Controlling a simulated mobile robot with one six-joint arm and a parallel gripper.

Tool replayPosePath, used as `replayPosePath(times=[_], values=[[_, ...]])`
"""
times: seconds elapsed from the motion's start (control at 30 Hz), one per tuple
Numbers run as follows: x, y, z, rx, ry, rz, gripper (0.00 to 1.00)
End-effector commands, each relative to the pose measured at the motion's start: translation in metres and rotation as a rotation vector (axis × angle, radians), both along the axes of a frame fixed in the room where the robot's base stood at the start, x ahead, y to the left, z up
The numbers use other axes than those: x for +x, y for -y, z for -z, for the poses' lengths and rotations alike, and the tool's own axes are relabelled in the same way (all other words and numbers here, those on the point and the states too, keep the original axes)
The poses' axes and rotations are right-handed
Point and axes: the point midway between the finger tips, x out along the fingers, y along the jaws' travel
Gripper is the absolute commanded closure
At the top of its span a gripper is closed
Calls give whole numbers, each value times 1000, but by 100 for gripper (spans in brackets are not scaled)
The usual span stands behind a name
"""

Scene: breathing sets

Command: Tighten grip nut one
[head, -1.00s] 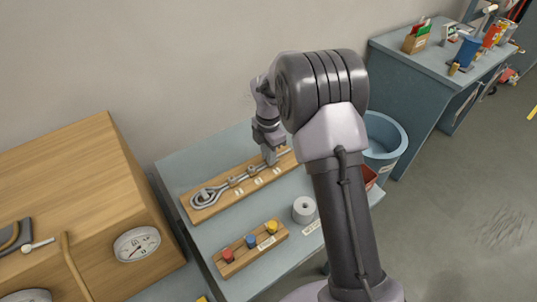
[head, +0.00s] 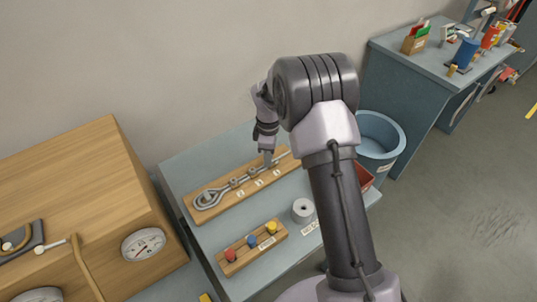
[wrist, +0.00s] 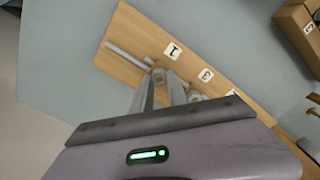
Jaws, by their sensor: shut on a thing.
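A wooden board (head: 225,207) on the blue-grey bench holds a grey wire rope with an eye loop (head: 207,198) at its left end. Small grips with nuts sit along the rope, beside white number tags. My gripper (head: 268,163) points down at the right-hand grip. In the wrist view, my fingertips (wrist: 161,78) are shut on grip nut one (wrist: 158,73), beside the tag marked 1 (wrist: 172,51). The fingers partly hide the nut. Another grip (wrist: 193,96) shows just right of the fingers, by the tag that looks like 3 (wrist: 206,74).
A small block with red, blue and yellow knobs (head: 251,241) and a white roll (head: 303,210) stand in front of the board. A wooden cabinet with a gauge (head: 143,244) is at left. A blue bucket (head: 382,140) and red bin (head: 364,178) are at right.

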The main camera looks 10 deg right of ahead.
Motion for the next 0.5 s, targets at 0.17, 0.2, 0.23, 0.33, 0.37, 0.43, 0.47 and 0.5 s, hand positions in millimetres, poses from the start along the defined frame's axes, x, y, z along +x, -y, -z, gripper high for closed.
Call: replayPosePath(times=[0.17, 0.2, 0.23, 0.33, 0.37, 0.43, 0.47, 0.5], values=[[1, 1, -1, 0, 1, 164, 100], [1, 1, -1, 0, 1, 203, 100], [1, 1, -1, 1, 1, 231, 100], [2, 1, -1, 1, 1, 326, 100], [2, 1, -1, 1, 1, 355, 100], [2, 1, -1, 1, 1, 421, 100], [2, 1, -1, 1, 1, 449, 100], [3, 2, -1, 1, 1, 488, 100]])
